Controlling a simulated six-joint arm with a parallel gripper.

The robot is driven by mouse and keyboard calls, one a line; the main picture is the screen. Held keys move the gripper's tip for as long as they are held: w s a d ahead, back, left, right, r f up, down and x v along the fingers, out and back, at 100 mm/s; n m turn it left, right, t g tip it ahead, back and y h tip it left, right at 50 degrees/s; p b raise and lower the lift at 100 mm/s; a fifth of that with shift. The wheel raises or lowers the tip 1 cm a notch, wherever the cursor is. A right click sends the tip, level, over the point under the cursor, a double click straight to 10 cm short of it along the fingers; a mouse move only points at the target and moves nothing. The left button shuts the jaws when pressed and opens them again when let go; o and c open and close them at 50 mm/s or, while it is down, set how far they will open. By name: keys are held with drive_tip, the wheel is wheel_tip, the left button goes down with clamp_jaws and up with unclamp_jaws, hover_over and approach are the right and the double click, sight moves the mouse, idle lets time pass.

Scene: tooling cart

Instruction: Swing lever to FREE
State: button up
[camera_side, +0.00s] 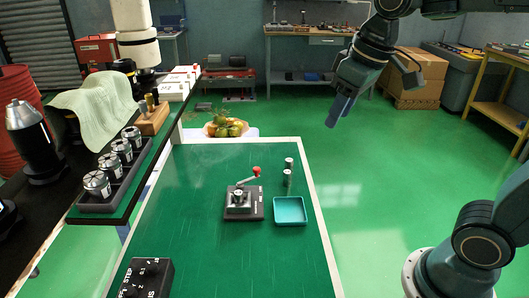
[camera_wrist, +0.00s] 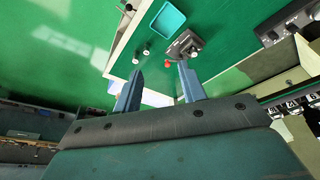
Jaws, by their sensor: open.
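The lever unit (camera_side: 241,205) sits on the green table, a grey block on a dark plate. Its lever arm slants up to the right and ends in a red knob (camera_side: 256,171). The plate's lettering is too small to read. In the wrist view the lever unit (camera_wrist: 186,45) and its red knob (camera_wrist: 167,64) show beyond my fingertips. My gripper (camera_side: 341,108) is raised to the right of the table, well apart from the lever. In the wrist view my gripper (camera_wrist: 158,78) has its two blue fingers spread with nothing between them.
A teal tray (camera_side: 290,222) lies right of the lever unit. Two small metal cylinders (camera_side: 288,171) stand near the knob. A black switch box (camera_side: 146,278) is at the table's front left. The table's middle left is clear.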

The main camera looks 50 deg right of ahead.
drive_tip(key=w+f+g, duration=0.2)
drive_tip(key=w, duration=0.9)
drive_tip(key=n+g, duration=0.2)
hover_over(257, 168)
wheel_tip(257, 168, down, 6)
drive_tip(key=shift+f, duration=0.15)
drive_tip(key=shift+f, duration=6.8)
drive_tip(key=shift+c, duration=0.4)
clamp_jaws()
